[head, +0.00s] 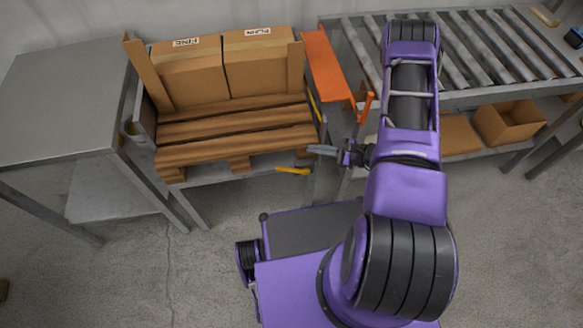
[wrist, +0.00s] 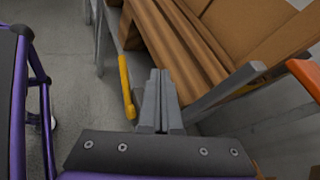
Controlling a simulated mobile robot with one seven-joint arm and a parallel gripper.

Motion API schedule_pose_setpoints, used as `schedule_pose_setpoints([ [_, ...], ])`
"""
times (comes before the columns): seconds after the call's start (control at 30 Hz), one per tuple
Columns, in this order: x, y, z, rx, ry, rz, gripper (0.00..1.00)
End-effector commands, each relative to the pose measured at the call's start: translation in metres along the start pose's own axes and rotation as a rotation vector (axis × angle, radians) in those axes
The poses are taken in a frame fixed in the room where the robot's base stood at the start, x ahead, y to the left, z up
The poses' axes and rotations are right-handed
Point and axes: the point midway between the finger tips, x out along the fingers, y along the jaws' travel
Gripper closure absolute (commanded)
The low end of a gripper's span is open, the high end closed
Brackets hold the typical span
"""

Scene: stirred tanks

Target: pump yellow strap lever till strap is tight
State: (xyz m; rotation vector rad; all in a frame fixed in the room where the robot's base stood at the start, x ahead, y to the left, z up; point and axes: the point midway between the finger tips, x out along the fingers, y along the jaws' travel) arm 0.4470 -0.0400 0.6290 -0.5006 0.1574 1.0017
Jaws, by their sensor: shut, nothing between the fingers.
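The yellow strap lever (head: 293,171) sticks out at the front of the pallet stand, below the pallet's right front corner. In the wrist view the yellow lever (wrist: 127,88) lies just left of my fingers, with a small gap showing between them. My gripper (head: 312,149) is shut and empty, pointing left near the pallet's right front corner. In the wrist view its two fingers (wrist: 160,78) are together. A thin yellow strip, perhaps the strap (head: 314,106), shows at the pallet's right side. I cannot tell how tight it is.
Two cartons, marked FINE (head: 189,80) and PLAIN (head: 254,70), stand on the wooden pallet (head: 236,132). An orange panel (head: 327,65) and an orange handle (head: 367,106) are close to my arm. A grey table (head: 62,85) stands left, a roller conveyor (head: 485,50) right.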

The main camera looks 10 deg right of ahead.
Motion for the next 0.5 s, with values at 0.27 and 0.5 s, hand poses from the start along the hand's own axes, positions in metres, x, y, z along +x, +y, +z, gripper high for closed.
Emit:
schedule_pose_setpoints([
  [0.27, 0.002, 0.001, -0.001, -0.001, 0.0, 0.002, 1.0],
  [0.5, 0.019, 0.015, -0.014, 0.0, -0.001, 0.006, 1.0],
])
